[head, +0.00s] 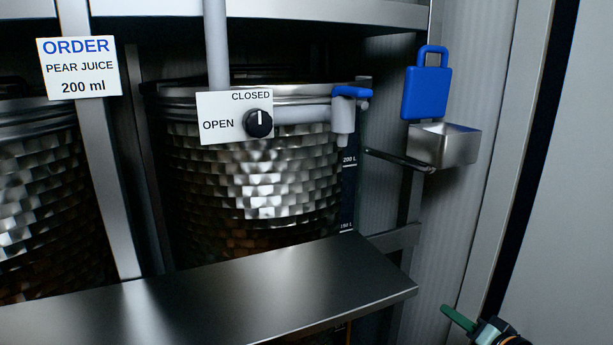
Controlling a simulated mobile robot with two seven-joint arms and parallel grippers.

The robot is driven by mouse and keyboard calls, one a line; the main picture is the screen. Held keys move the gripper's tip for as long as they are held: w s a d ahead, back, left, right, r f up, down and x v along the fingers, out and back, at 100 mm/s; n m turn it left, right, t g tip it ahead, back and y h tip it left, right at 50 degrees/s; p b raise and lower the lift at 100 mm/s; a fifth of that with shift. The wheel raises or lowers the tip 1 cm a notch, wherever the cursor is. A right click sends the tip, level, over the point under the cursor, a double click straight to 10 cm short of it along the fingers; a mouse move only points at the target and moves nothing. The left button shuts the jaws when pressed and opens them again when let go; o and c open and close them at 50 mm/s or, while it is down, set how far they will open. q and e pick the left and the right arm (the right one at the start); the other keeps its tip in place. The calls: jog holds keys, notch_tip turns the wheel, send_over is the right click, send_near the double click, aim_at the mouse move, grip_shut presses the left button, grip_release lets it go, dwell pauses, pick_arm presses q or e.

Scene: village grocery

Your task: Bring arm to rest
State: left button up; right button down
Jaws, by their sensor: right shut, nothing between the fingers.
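My right gripper (459,319) shows at the bottom right corner, with its green fingers shut and nothing between them. It is low, to the right of the steel shelf's end and apart from it. Only its front part is in the picture; the rest of the right arm is cut off by the lower edge. My left gripper is not in view.
A steel shelf (220,290) juts out in front of metal tanks (250,185). A dial (258,123) on an OPEN/CLOSED plate, a blue-handled tap (350,93), a blue padlock-shaped piece (426,92) and a small steel box (445,146) are above. An order sign (78,67) hangs left.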

jog(key=s+a+f+n+g, duration=0.1)
jog(key=s+a+f+n, duration=0.15)
jog(key=s+f, duration=0.5)
jog(key=s+a+f+n+g, duration=0.15)
jog(key=s+a+f, duration=0.25)
jog(key=f, duration=0.6)
jog(key=s+a+f+n+g, duration=0.1)
jog(key=s+a+f+n, duration=0.1)
jog(key=s+f, duration=0.3)
jog(key=s+a+f+n+g+h, duration=0.1)
jog(key=s+a+f, duration=0.3)
jog(key=s, duration=0.7)
jog(key=shift+s+f+n, duration=0.2)
jog(key=shift+f+n, duration=0.15)
jog(key=shift+n, duration=0.55)
jog(key=shift+a+g, duration=0.15)
jog(key=shift+g, duration=0.2)
